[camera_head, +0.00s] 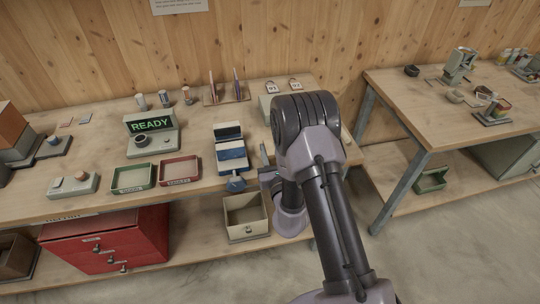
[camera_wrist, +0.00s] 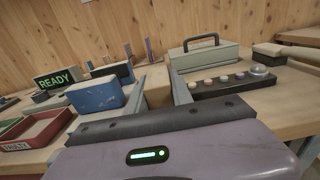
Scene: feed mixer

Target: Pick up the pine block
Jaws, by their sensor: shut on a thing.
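The pine block (camera_wrist: 158,93) is a pale wooden block in the wrist view, between the two grey fingers of my gripper (camera_wrist: 160,88). The fingers are shut on its sides. The body of my gripper covers its lower part, and I cannot tell whether it touches the table. In the head view my arm hides the block. There, one finger of my gripper (camera_head: 265,160) shows just right of the blue boxes, near the front edge of the workbench.
Blue boxes (camera_head: 231,153) stand close left of my gripper. A red tray (camera_head: 179,181), a green tray (camera_head: 132,188) and a READY display (camera_head: 152,128) lie farther left. In the wrist view, a button strip (camera_wrist: 228,88) and a lidded grey box (camera_wrist: 205,58) stand right.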

